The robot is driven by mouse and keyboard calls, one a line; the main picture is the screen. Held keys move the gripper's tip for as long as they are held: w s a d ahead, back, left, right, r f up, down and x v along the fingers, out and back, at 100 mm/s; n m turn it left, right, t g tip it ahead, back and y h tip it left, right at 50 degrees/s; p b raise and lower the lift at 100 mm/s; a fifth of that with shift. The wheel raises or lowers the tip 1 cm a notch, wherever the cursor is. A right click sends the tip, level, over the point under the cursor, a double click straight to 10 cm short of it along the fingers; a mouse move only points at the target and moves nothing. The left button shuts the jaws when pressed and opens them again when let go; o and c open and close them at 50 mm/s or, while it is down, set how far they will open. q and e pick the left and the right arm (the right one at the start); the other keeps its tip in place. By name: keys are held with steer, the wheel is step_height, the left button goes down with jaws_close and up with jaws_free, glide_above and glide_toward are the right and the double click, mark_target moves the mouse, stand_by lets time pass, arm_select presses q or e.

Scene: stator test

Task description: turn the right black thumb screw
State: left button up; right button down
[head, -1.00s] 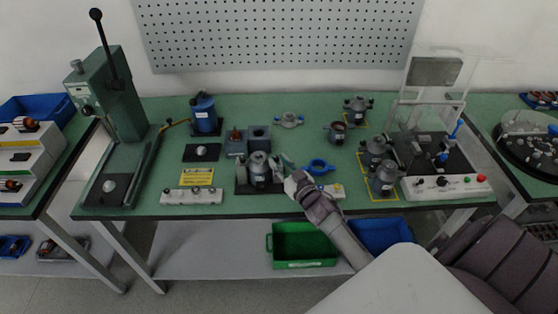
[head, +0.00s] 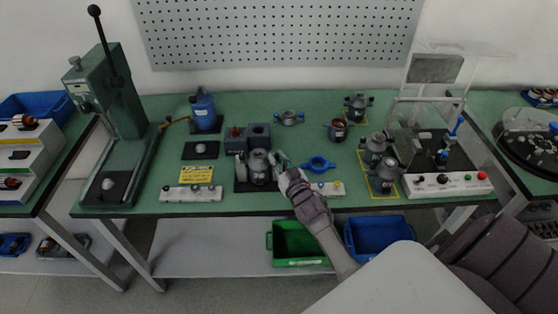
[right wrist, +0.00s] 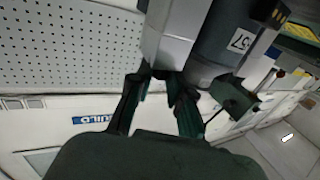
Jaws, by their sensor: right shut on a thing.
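A grey motor (head: 259,168) with a white label stands upright in a fixture on a black base plate (head: 243,186) at the front middle of the bench. My right gripper (head: 279,160) is at the right side of this fixture, shut on a small part there. My left gripper is not in view.
A blue ring part (head: 319,164) lies just right of my right gripper. Grey blocks (head: 236,143) stand behind the motor. A white strip with knobs (head: 191,194) lies front left. More motors (head: 383,178) and a test stand (head: 447,183) are at the right.

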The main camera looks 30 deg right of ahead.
steer(key=shift+w+a+m+h+b, duration=0.2)
steer(key=shift+m+h+b, duration=0.25)
steer(key=shift+m+h, duration=0.4)
steer(key=shift+s+g+h, duration=0.1)
steer(key=shift+g+h, duration=0.2)
steer(key=shift+h, duration=0.25)
steer(key=c, duration=1.3)
jaws_free()
